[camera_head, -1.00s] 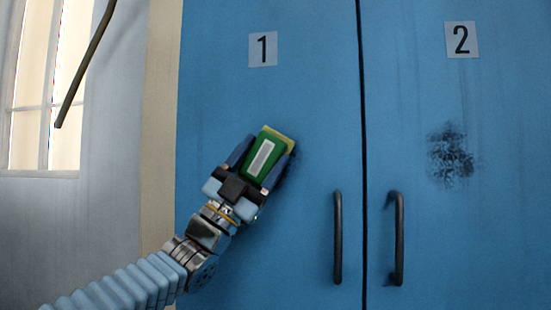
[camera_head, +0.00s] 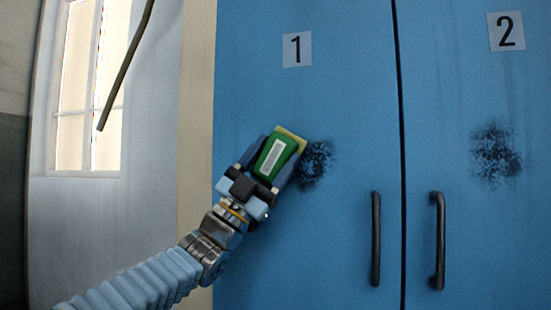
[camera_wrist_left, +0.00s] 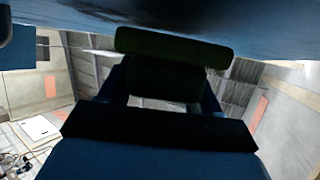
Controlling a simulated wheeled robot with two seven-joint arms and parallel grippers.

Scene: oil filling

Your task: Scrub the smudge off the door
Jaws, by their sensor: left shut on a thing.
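My left gripper (camera_head: 268,168) is shut on a green scrubber (camera_head: 275,157) with a pale label and a yellowish edge. The scrubber is at the blue door marked 1 (camera_head: 340,95), tilted to the upper right. A dark smudge (camera_head: 317,163) on door 1 shows just right of the scrubber, which may cover part of it. Another dark smudge (camera_head: 496,155) is on the door marked 2 (camera_head: 450,90). In the left wrist view the scrubber (camera_wrist_left: 175,47) is a dark block close to the blue surface; contact is hard to tell. My right gripper is not in view.
Two dark vertical handles stick out from the doors, one on door 1 (camera_head: 376,240) and one on door 2 (camera_head: 438,242). A window (camera_head: 92,85) is at the left. A dark rod (camera_head: 125,65) hangs at the upper left.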

